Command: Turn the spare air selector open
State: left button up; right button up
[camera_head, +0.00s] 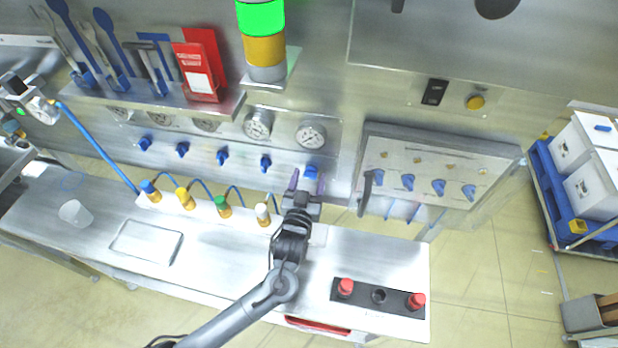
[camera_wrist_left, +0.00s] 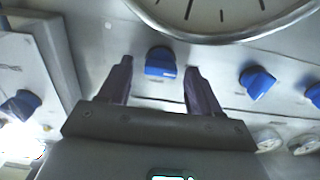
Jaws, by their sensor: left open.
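A row of blue selector knobs sits on the steel wall panel under the gauges. The rightmost knob (camera_head: 311,171) is in front of my left gripper (camera_head: 307,184). I cannot read a label that marks it as the spare one. In the left wrist view this blue knob (camera_wrist_left: 160,62) appears between the two dark fingertips of my left gripper (camera_wrist_left: 158,72), with a gap on both sides. The gripper is open and holds nothing. Whether the fingertips reach around the knob in depth is unclear. My right gripper is not in view.
A pressure gauge (camera_head: 311,135) is just above the knob. Another blue knob (camera_head: 265,163) is to the left. A grey valve box (camera_head: 430,175) with blue handles stands close on the right. Capped fittings (camera_head: 263,213) line the bench's back edge. A red-button panel (camera_head: 378,297) lies at front right.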

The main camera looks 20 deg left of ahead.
pick_arm(q)
jog(key=shift+w, duration=0.25)
jog(key=shift+c, duration=0.5)
jog(key=c, duration=0.9)
jog(key=shift+r+m+p, duration=0.25)
jog(key=shift+m+p, duration=0.95)
jog(key=shift+p, duration=0.25)
jog(key=shift+c, duration=0.2)
jog(key=m+p, duration=0.4)
jog(key=m, duration=0.1)
jog(key=shift+d+p, duration=0.1)
jog(key=shift+p, duration=0.3)
jog(key=m+p, duration=0.2)
jog(key=m, duration=0.1)
jog(key=m+p, duration=0.1)
jog(key=m, duration=0.1)
jog(key=shift+d+f+m+p, duration=0.1)
jog(key=shift+f+m+p, duration=0.1)
jog(key=shift+m+p, duration=0.2)
jog(key=m+p, duration=0.2)
jog(key=m, duration=0.2)
jog(key=shift+f, duration=0.2)
jog(key=shift+m, duration=0.3)
jog(key=shift+f, duration=0.1)
